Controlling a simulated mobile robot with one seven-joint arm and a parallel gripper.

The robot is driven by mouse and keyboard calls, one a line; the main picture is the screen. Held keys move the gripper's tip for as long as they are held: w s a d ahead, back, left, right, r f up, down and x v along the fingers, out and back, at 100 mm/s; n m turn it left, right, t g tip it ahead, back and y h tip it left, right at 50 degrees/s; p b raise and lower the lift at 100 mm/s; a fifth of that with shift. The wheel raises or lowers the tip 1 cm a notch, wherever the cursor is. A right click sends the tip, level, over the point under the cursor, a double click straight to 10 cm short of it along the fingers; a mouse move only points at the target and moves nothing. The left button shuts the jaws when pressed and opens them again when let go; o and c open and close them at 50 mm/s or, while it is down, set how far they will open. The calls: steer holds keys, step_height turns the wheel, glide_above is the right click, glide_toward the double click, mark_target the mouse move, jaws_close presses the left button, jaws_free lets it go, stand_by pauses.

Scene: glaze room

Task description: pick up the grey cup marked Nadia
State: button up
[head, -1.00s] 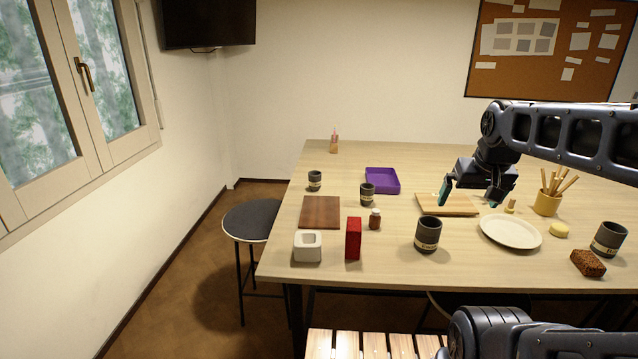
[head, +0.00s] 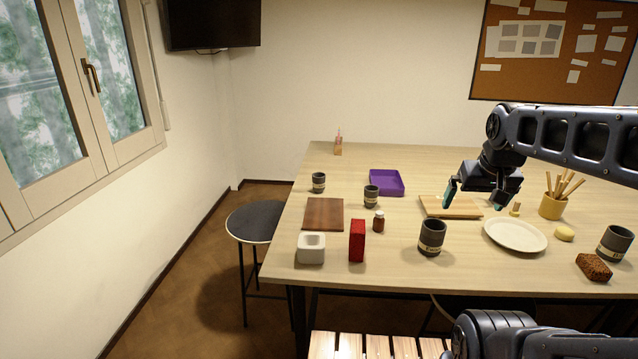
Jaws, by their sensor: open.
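Several dark grey cups with pale label bands stand upright on the table. One cup (head: 318,182) is at the back left, and another cup (head: 371,196) is just right of it, in front of the purple tray. A larger cup (head: 431,238) stands near the front edge, and one more cup (head: 614,243) is at the far right. The writing on the bands is too small to read, so I cannot tell which is marked Nadia. My gripper (head: 478,198) is open and empty, above the wooden board and behind the large front cup.
A purple tray (head: 386,183), wooden board (head: 451,206), white plate (head: 514,236), yellow pot of sticks (head: 552,205) and brown sponge-like block (head: 593,267) are on the table. Left are a brown board (head: 324,214), red box (head: 357,241), small bottle (head: 378,221) and white square dish (head: 311,248).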

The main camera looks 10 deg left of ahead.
steer(key=shift+c, duration=0.2)
steer(key=c, duration=0.4)
steer(key=shift+c, duration=0.2)
